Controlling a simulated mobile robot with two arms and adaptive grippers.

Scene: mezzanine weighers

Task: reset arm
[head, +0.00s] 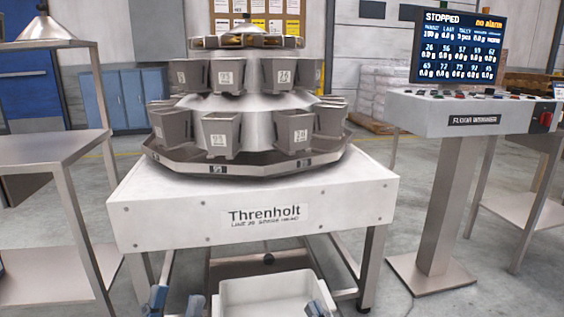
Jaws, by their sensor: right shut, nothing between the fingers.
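My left gripper (175,304) shows at the bottom edge, left of the white tub, with its two blue-grey fingertips apart and nothing seen between them. My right gripper (318,308) shows only as small blue-grey tips at the bottom edge, in front of the right side of the white tub; it is shut and empty. Most of both arms is out of view. The white tub (262,292) is open-topped and stands below the front of the weigher, cut off by the bottom edge; its visible inside looks empty.
The multihead weigher has a white Threnholt base (150,205) and several grey hoppers (222,134). A control console (440,115) stands right, its screen (459,47) reading STOPPED and no alarm. A metal table (45,148) stands left. Floor between weigher and console is clear.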

